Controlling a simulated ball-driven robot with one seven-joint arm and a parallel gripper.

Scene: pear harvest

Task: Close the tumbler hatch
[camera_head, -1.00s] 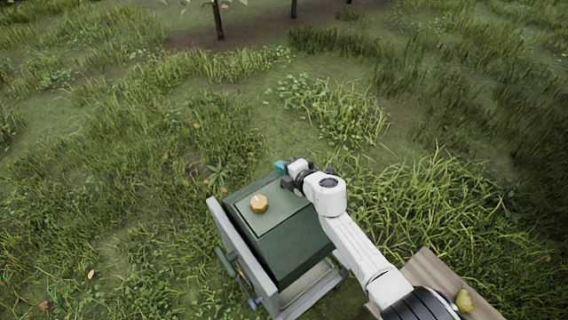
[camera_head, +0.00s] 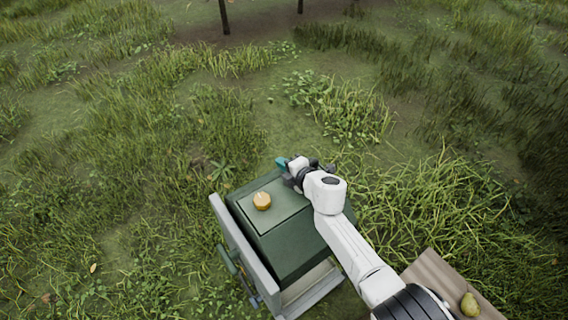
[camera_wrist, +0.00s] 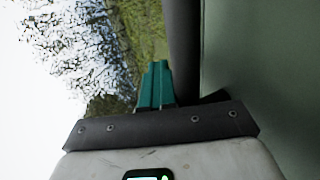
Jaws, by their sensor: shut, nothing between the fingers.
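The tumbler (camera_head: 290,250) is a dark green box in a grey frame, low in the middle of the head view. Its hatch (camera_head: 268,222) is a green panel lying flat on the top face, with a round orange-yellow knob (camera_head: 262,200) on it. My gripper (camera_head: 282,162) is at the far right corner of the tumbler top, with teal fingertips past the edge. In the wrist view the teal fingers (camera_wrist: 155,85) are together and empty, beside a dark edge and a green surface at right. Whether they touch the tumbler is unclear.
A wooden board or crate (camera_head: 435,268) with a pear (camera_head: 469,304) stands at lower right. A crank handle (camera_head: 228,262) sticks out at the tumbler's left side. Grass surrounds everything, and tree trunks (camera_head: 224,18) stand at the back.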

